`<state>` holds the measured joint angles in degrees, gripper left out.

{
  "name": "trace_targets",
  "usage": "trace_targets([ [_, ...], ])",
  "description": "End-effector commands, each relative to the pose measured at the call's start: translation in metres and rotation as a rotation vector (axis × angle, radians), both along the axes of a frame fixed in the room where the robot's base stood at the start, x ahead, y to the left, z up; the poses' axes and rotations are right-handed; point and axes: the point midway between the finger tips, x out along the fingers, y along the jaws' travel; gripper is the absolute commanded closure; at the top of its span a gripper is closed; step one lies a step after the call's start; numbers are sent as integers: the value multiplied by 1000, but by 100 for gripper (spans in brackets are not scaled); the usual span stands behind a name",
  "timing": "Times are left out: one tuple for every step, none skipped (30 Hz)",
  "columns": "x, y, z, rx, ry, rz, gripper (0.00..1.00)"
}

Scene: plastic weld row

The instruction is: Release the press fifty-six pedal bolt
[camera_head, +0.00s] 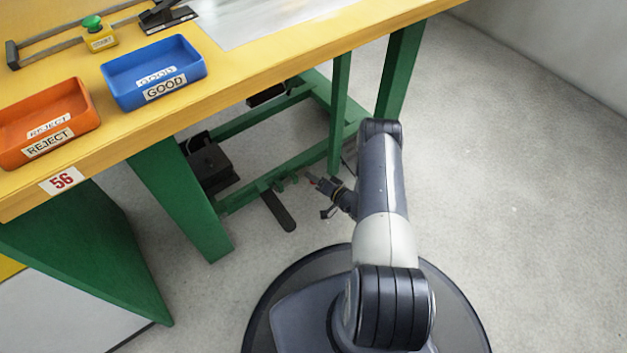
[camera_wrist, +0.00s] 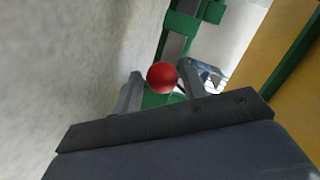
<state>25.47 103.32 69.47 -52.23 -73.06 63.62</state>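The bolt's round red knob (camera_wrist: 162,77) shows in the wrist view between my two fingertips, with a narrow gap visible on each side. My gripper (camera_wrist: 160,76) is open around it. In the head view, my gripper (camera_head: 316,182) is low under the bench, at the right end of the green pedal crossbar, and the knob shows only as a small red spot (camera_head: 311,180) at its tip. The black pedal (camera_head: 278,212) hangs from the crossbar just left of my gripper. The bolt's shaft and its position are too small to tell.
The yellow bench (camera_head: 240,78) marked 56 (camera_head: 62,180) stands above on green legs (camera_head: 180,195). It carries an orange REJECT tray (camera_head: 80,98) and a blue GOOD tray (camera_head: 190,58). A black box (camera_head: 210,163) sits under it. The floor to the right is clear.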

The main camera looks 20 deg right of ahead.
Motion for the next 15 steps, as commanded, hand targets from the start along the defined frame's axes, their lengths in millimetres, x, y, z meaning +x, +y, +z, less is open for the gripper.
trace_targets([
  [0,1,0,0,0,1,55],
  [0,1,0,0,0,2,53],
  [0,1,0,1,0,3,50],
  [-1,1,0,1,0,4,50],
  [-1,1,0,1,0,4,50],
  [-1,2,0,1,0,4,50],
  [-1,2,0,2,1,4,50],
  [-1,2,0,2,1,5,50],
  [-1,2,0,2,1,5,50],
  [-2,2,0,2,1,5,50],
  [-3,1,1,2,1,4,50],
  [-5,0,2,2,2,4,50],
  [-7,-1,3,2,2,3,50],
  [-10,-3,4,2,2,3,50],
  [-15,-6,6,2,1,2,50],
])
